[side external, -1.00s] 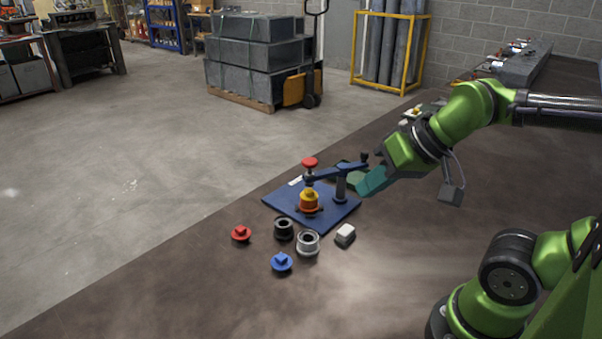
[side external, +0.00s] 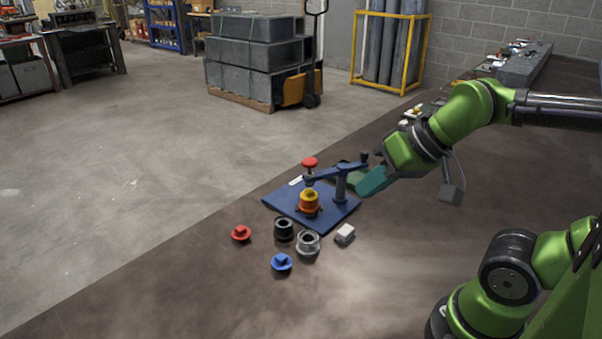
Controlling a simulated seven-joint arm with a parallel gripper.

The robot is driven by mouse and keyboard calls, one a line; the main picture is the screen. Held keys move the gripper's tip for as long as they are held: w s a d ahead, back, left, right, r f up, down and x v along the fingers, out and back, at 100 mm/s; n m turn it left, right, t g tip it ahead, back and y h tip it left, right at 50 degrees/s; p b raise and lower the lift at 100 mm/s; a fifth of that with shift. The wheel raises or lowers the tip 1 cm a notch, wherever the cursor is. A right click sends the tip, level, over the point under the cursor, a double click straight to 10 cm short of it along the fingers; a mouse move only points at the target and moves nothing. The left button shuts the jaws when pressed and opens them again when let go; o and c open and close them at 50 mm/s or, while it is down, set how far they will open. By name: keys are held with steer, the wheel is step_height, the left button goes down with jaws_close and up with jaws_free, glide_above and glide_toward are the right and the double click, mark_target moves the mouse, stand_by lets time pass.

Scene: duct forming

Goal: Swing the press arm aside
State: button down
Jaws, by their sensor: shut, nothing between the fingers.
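The blue press arm (side external: 335,173) sits on a post (side external: 341,186) on a blue base plate (side external: 287,205). It reaches left over an orange and yellow part (side external: 309,202), with a red knob (side external: 310,162) on top at that end. A dark upright handle (side external: 364,157) stands at its right end. My gripper (side external: 366,184) with teal fingers is shut and empty, just right of the post and near the handle end. I cannot tell whether it touches the press arm.
In front of the plate lie a red part (side external: 241,233), a black ring (side external: 284,229), a grey ring (side external: 308,243), a blue part (side external: 281,262) and a white block (side external: 345,234). The table is clear at the front left. More items lie along the back right.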

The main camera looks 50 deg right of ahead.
stand_by(0.4)
steer(key=c, duration=1.7)
jaws_free()
steer(key=shift+d, duration=0.1)
steer(key=o, duration=0.5)
steer(key=shift+w+d+f+m+g, duration=0.4)
steer(key=shift+w+d+f, duration=0.15)
steer(key=shift+w+d, duration=0.2)
steer(key=shift+o, duration=1.4)
steer(key=w+d, duration=0.2)
steer(key=shift+w+d+r+m+h, duration=0.1)
steer(key=shift+w+r+m+h, duration=0.2)
steer(key=shift+r+m+h, duration=0.1)
step_height(320, 180, up, 6)
steer(key=f+m+g+h, duration=0.1)
steer(key=m+g, duration=0.2)
steer(key=g, duration=0.3)
glide_above(365, 152)
step_height(365, 152, down, 16)
steer(key=shift+d+r, duration=0.1)
steer(key=shift+r, duration=0.15)
steer(key=shift+c, duration=0.2)
